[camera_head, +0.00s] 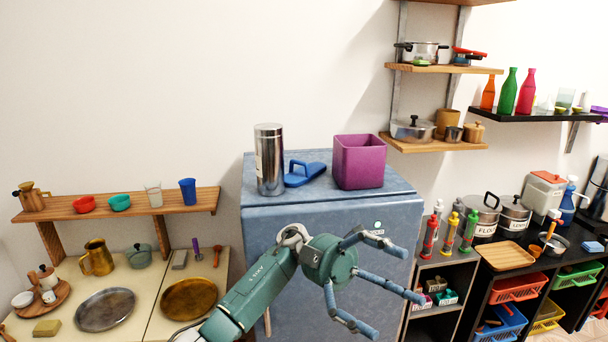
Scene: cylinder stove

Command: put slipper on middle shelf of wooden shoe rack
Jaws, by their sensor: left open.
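A blue slipper (308,176) lies on top of the blue-grey fridge-like cabinet (228,196), between a tall silver cylinder and a purple square pot. My left gripper (390,293) is open with its fingers spread and empty, in front of the cabinet and below its top, lower right of the slipper. It is apart from the slipper. My right gripper is not in view. No wooden shoe rack can be made out for certain in this view.
The silver cylinder (269,160) stands left of the slipper and the purple pot (360,162) right of it. A wooden shelf (130,205) with cups is at left. Wall shelves (445,69) and a dark counter with bottles and crates fill the right.

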